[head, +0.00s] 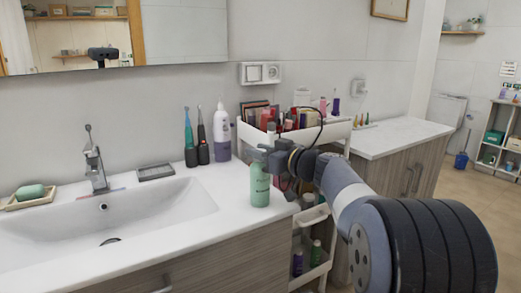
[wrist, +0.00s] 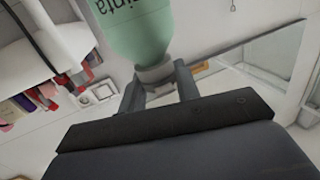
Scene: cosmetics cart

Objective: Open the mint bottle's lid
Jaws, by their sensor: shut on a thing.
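The mint bottle (head: 260,187) stands upright on the white counter near its right edge, beside the sink. In the wrist view its green body (wrist: 138,30) shows upside down with part of its lettering. My gripper (head: 262,152) is at the top of the bottle. In the wrist view my gripper (wrist: 158,84) has its two fingers on either side of the bottle's grey lid (wrist: 154,72), shut on it. The lid looks in line with the neck. I cannot tell whether it has turned.
A white pump bottle (head: 222,133) and two electric toothbrushes (head: 203,140) stand behind and left of the mint bottle. The white cart (head: 323,133) full of cosmetics is close on the right. The sink (head: 130,215) lies to the left.

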